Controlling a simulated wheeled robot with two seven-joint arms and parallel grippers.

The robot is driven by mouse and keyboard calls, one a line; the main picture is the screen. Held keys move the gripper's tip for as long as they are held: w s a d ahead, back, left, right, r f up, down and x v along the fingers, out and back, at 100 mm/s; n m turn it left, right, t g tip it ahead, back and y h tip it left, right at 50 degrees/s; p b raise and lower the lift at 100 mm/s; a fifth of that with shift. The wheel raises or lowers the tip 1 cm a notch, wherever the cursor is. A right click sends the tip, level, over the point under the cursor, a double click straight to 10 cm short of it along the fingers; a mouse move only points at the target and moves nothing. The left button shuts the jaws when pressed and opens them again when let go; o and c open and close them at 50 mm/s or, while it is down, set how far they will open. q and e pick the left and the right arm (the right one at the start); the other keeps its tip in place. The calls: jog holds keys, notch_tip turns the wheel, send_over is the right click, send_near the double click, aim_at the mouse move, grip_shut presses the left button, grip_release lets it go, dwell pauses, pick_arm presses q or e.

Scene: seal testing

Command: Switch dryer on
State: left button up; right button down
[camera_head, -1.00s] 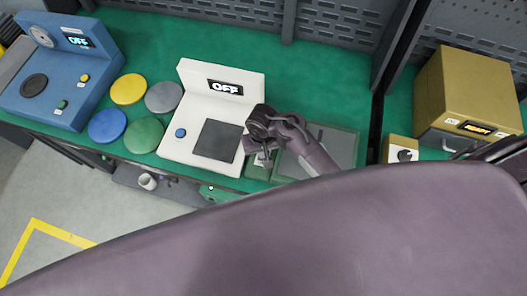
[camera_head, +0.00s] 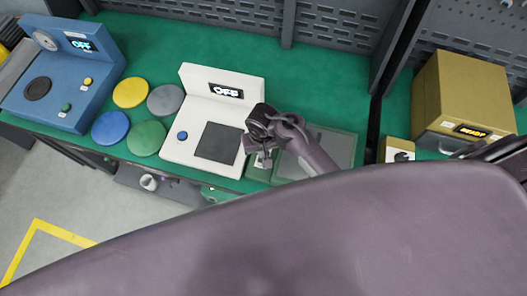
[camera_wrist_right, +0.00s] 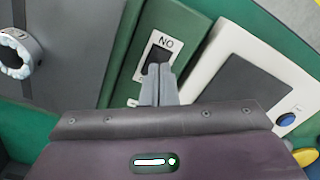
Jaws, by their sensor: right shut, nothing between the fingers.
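A low green-framed unit with a grey plate (camera_head: 340,146) lies right of the white device; which device is the dryer is not marked in view. In the right wrist view, its green strip (camera_wrist_right: 120,55) carries a black switch in a white frame (camera_wrist_right: 153,50), with lettering reading "NO" from this side. My right gripper (camera_head: 262,159) is over this strip in the head view. In the wrist view its closed fingers (camera_wrist_right: 159,68) are at the switch's near end and hide part of it; contact cannot be told. My left gripper is not in view.
A white device (camera_head: 177,152) with an OFF display and blue button stands close left. Coloured discs (camera_head: 130,93) and a blue device (camera_head: 60,75), also OFF, are farther left. A gold box (camera_head: 465,85) with a lit display and a small knob box (camera_head: 398,148) stand right.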

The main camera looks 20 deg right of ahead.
jog(key=shift+r, duration=2)
